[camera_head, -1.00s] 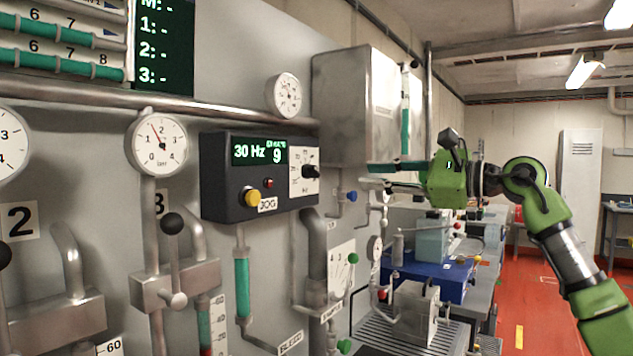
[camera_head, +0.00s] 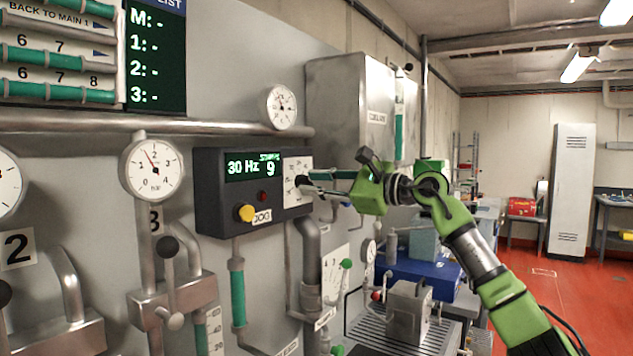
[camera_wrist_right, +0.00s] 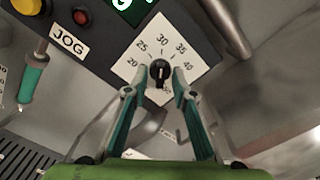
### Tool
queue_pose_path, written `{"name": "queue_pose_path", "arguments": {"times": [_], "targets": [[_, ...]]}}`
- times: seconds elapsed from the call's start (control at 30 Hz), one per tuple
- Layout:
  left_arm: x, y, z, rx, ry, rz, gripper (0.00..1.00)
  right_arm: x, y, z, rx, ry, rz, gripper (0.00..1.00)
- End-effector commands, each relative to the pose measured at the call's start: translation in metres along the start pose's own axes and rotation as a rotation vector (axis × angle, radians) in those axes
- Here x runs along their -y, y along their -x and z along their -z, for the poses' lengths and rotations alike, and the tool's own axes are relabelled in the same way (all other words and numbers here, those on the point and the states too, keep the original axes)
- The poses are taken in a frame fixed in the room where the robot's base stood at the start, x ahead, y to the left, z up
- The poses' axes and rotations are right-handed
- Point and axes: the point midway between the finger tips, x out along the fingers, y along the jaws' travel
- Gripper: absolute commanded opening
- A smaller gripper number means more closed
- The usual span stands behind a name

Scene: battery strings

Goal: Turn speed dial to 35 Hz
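The speed dial is a black knob (camera_wrist_right: 159,72) on a white square scale plate (camera_wrist_right: 187,36) marked 20, 25, 30, 35 and 40. In the head view the plate (camera_head: 292,168) is at the right end of the dark control box (camera_head: 222,208), whose green display (camera_head: 247,166) reads 30 Hz. My right gripper (camera_head: 309,184) is at the dial, partly covering it. In the right wrist view, the right gripper's fingers (camera_wrist_right: 159,84) are open, one on each side of the knob, with gaps visible. I cannot tell whether the tips reach past its front. My left gripper is not in view.
A yellow button (camera_head: 246,213) and a red button (camera_head: 262,196) are on the box, left of the dial. A grey cabinet (camera_head: 350,105) is above right. A thick pipe (camera_head: 307,255) runs below the dial, and a blue case (camera_head: 425,277) lies lower right.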

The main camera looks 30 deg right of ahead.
Motion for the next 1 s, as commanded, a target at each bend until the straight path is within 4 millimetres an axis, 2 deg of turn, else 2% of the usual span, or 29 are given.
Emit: {"name": "queue_pose_path", "arguments": {"times": [0.13,0.2,0.23,0.63,1.0], "targets": [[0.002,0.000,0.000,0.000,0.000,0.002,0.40,0.000,0.000,0.000,0.000,0.000,0.000,0.22],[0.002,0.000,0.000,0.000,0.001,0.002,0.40,0.000,0.000,0.000,0.000,0.000,0.000,0.04],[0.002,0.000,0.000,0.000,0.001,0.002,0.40,0.000,0.000,0.000,0.000,0.000,0.000,0.00],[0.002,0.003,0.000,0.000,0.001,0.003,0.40,0.001,0.001,-0.001,0.000,-0.033,0.000,0.00],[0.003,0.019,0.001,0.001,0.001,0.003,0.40,0.001,0.000,-0.001,-0.001,-0.269,-0.002,0.00]]}}
